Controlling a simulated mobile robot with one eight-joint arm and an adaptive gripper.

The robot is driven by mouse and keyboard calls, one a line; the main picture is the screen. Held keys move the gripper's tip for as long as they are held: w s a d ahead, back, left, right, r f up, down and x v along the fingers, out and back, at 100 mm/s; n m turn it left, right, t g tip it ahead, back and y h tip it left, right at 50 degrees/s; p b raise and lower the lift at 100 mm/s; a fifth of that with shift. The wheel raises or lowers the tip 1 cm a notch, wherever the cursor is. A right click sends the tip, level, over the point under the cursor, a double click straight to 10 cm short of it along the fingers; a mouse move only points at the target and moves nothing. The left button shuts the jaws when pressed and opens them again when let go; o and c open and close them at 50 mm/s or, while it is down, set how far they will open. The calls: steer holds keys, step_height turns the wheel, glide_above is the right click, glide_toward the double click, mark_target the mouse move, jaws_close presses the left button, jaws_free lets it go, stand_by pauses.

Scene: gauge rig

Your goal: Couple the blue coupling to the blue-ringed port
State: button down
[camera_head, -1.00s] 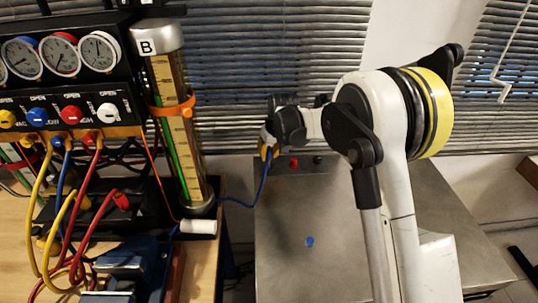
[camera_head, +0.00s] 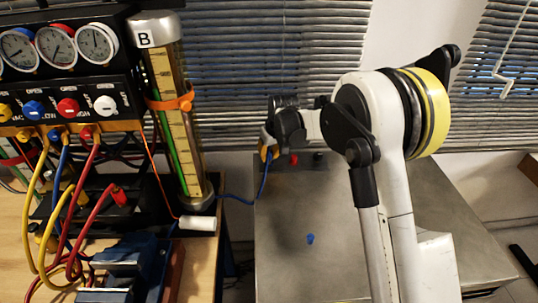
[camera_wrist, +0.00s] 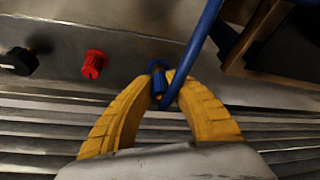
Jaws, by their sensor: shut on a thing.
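In the wrist view, my gripper (camera_wrist: 163,92) has its yellow fingers closed around the blue coupling (camera_wrist: 157,85), with the blue hose (camera_wrist: 200,45) running up from it. A blue ring (camera_wrist: 157,64) shows just beyond the fingertips, against the grey metal panel, probably the blue-ringed port. The coupling lines up closely with it; I cannot tell whether they touch or are joined. In the head view, my gripper (camera_head: 268,150) is at the left back of the steel bench, and its fingertips are mostly hidden.
A red knob (camera_wrist: 94,64) and a black knob (camera_wrist: 18,61) sit beside the blue ring. A small blue piece (camera_head: 310,239) lies on the steel bench top (camera_head: 370,230). The gauge rig (camera_head: 65,85) and column B (camera_head: 175,110) stand at left. Window blinds (camera_head: 260,60) are behind.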

steer(key=shift+f, duration=0.45)
stand_by(0.5)
stand_by(0.4)
steer(key=c, duration=1)
jaws_free()
steer(key=v, duration=1.2)
